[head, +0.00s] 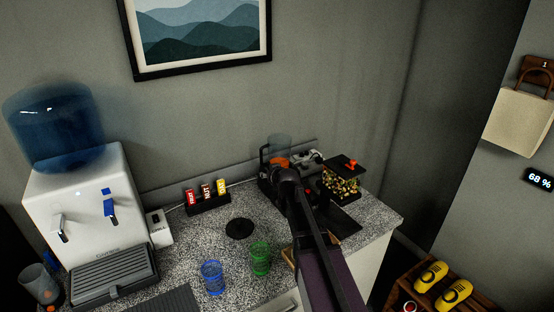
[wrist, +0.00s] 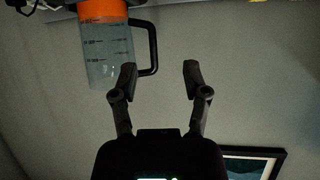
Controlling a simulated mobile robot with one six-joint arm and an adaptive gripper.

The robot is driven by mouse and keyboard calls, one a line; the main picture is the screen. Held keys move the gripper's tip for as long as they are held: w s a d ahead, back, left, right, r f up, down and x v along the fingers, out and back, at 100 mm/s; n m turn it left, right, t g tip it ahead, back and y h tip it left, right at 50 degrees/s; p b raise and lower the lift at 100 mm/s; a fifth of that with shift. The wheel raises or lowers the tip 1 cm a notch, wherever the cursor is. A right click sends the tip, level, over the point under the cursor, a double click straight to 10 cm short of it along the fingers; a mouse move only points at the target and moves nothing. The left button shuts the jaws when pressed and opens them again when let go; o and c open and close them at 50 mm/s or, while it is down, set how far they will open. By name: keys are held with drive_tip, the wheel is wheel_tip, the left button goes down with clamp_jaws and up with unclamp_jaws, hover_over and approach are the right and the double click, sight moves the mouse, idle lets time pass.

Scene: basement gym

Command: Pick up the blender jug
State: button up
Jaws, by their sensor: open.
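The blender jug is a clear cylinder with dark measuring marks, an orange base and a black handle. In the head view the blender jug (head: 279,146) stands upright at the back of the counter, partly hidden by my arm. In the wrist view, which is upside down, the jug (wrist: 106,50) is at upper left with its handle pointing right. My gripper (wrist: 159,72) is open and empty; its left finger overlaps the jug's edge near the handle, and the handle lies towards the gap between the fingers. I cannot tell whether they touch. In the head view the fingers are hard to make out.
A speckled counter (head: 205,240) holds a water dispenser (head: 88,205), a snack bar rack (head: 208,203), a blue glass (head: 213,277), a green glass (head: 260,257) and a black disc (head: 239,229). A snack jar (head: 342,180) with a dark lid stands right of my arm. The wall is close behind.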

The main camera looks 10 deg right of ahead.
sight(262, 162)
drive_tip(key=shift+w+d+r+t, duration=0.35)
drive_tip(key=shift+w+r+t, duration=0.2)
drive_tip(key=shift+w, duration=0.25)
drive_tip(key=b+x, duration=0.3)
drive_tip(key=x, duration=0.5)
drive_tip(key=shift+w+f, duration=0.1)
drive_tip(key=shift+w, duration=0.2)
drive_tip(key=shift+w, duration=0.1)
drive_tip(key=shift+b+x, duration=1.15)
drive_tip(key=shift+x, duration=1.35)
drive_tip(key=shift+d, duration=0.1)
clamp_jaws()
